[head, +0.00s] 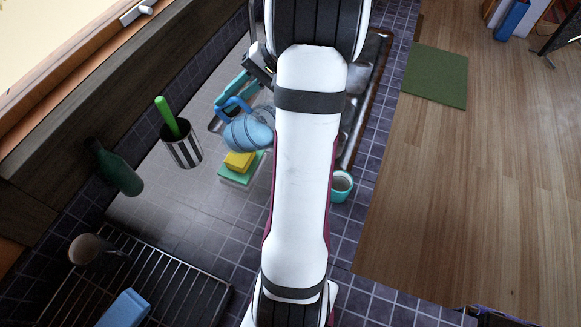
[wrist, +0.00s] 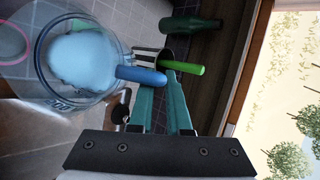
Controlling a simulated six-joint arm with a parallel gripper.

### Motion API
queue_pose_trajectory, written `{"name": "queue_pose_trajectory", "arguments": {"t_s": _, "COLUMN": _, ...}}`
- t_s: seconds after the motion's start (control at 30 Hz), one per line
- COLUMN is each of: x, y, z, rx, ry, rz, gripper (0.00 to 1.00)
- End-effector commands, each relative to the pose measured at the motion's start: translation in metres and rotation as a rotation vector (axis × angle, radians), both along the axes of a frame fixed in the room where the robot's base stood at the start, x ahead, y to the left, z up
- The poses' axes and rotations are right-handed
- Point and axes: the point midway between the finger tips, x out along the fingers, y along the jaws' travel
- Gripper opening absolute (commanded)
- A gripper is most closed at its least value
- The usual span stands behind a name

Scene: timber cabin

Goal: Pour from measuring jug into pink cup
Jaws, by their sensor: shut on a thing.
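The clear measuring jug (wrist: 103,88) has a blue handle (wrist: 140,75) and light blue contents (wrist: 85,58). My gripper (wrist: 158,86), with teal fingers, is shut on the handle. In the head view the jug (head: 247,132) is left of my arm, with my gripper (head: 230,100) at its handle. I cannot tell how far the jug is tilted. A pink rim, probably of the pink cup (wrist: 27,45), shows at the left edge of the wrist view, partly behind the jug. I cannot see the pink cup in the head view, where my arm covers much of the middle.
A striped pot (head: 181,151) with a green-handled tool (head: 167,115), a green bottle (head: 118,172) and a yellow-and-green sponge stack (head: 239,163) stand left. A teal cup (head: 341,188) is right of my arm. A wire rack (head: 180,290) holds a brown mug (head: 88,251).

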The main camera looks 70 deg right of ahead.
Motion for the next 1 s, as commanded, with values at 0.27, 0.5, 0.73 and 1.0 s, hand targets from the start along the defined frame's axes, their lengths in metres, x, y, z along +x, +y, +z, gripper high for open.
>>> {"name": "queue_pose_trajectory", "arguments": {"t_s": 0.27, "x": -0.0014, "y": -0.0002, "z": -0.0002, "rx": 0.000, "ry": -0.019, "rz": 0.000, "gripper": 0.00}}
{"name": "queue_pose_trajectory", "arguments": {"t_s": 0.5, "x": -0.0028, "y": -0.0004, "z": -0.0007, "rx": 0.001, "ry": -0.035, "rz": -0.002, "gripper": 0.00}}
{"name": "queue_pose_trajectory", "arguments": {"t_s": 0.73, "x": -0.0037, "y": -0.0003, "z": -0.0010, "rx": 0.002, "ry": -0.050, "rz": -0.003, "gripper": 0.00}}
{"name": "queue_pose_trajectory", "arguments": {"t_s": 1.0, "x": -0.0050, "y": -0.0001, "z": -0.0017, "rx": 0.002, "ry": -0.068, "rz": -0.001, "gripper": 0.00}}
